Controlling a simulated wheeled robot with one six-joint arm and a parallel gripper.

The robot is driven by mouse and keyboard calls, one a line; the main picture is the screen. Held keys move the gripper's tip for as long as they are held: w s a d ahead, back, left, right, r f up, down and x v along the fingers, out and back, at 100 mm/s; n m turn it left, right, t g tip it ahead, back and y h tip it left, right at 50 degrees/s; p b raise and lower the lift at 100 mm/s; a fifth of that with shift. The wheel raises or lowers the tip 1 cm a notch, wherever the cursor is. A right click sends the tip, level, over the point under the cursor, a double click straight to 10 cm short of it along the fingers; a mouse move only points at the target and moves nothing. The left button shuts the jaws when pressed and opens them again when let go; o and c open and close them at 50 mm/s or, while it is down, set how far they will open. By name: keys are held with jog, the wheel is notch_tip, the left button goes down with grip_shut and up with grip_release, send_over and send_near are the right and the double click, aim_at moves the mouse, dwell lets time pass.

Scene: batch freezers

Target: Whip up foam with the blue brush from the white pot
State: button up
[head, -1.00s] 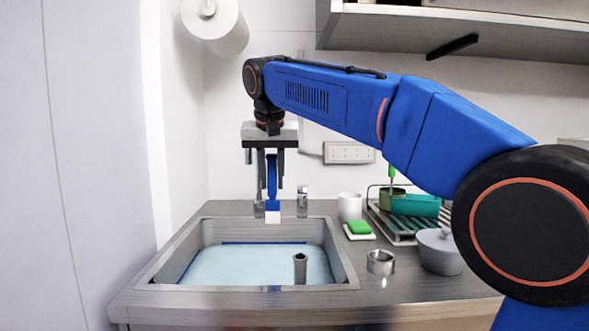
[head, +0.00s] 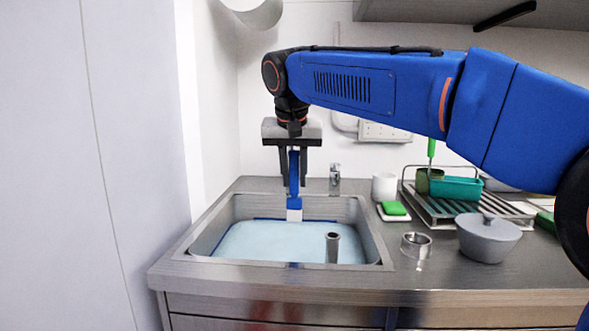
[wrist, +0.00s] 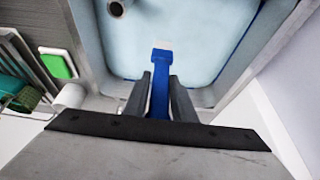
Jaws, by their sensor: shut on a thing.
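The blue brush (head: 295,203) hangs upright, pale bristles down, between the fingers of my gripper (head: 295,182). My gripper is shut on its handle. In the wrist view, the brush (wrist: 160,68) shows between the fingertips, with the bluish water of the sink (wrist: 114,42) beyond it. In the head view, the bristles appear over the back part of the sink (head: 376,240); I cannot tell whether they touch the water. The white pot (head: 384,187) stands on the counter right of the sink, apart from the gripper. No foam is clearly visible.
A faucet (head: 335,179) stands behind the sink, and a grey upright tube (head: 332,247) rises inside it. A wall is close on the left.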

notch_tip(320, 180, down, 14)
dwell(1.8)
jog(key=shift+w, duration=0.15)
dwell(0.4)
